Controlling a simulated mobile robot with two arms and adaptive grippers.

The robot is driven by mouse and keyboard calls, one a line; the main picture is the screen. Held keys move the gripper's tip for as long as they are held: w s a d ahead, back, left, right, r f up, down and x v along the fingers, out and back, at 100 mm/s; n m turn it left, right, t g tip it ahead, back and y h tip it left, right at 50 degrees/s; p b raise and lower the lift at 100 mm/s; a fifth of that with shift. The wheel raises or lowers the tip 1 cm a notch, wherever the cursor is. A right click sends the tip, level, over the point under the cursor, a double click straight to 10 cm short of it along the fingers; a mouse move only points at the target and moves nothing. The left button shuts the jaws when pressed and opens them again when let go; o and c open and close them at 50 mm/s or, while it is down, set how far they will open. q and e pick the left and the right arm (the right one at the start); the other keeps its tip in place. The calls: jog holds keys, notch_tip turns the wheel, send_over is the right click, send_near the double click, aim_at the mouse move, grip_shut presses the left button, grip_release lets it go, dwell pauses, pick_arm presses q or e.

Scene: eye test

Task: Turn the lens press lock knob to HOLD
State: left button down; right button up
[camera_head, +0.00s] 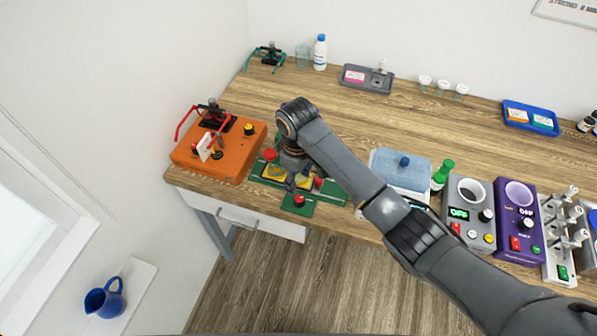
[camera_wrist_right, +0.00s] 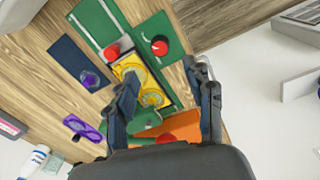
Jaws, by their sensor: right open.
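The lens press is a green device (camera_head: 330,190) with yellow plates (camera_head: 273,174), near the table's front edge left of centre. In the right wrist view its yellow part (camera_wrist_right: 129,68) holds round lens-like shapes. A red knob (camera_head: 299,200) sits on a small green plate in front; it also shows in the right wrist view (camera_wrist_right: 160,46), on a dark dial. Its lettering is too small to read. A red part (camera_wrist_right: 111,52) sits beside the yellow part. My right gripper (camera_head: 294,183) is open and empty above the press, its fingers (camera_wrist_right: 164,72) apart. My left gripper is not in view.
An orange box (camera_head: 220,165) with a red-armed frame stands just left of the press. A clear blue-lidded box (camera_head: 385,172), a green bottle (camera_head: 442,176) and grey (camera_head: 455,190) and purple (camera_head: 502,210) devices stand right. The table behind the press is mostly clear.

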jog(key=shift+r, duration=1.35)
jog(key=shift+s+f, duration=0.1)
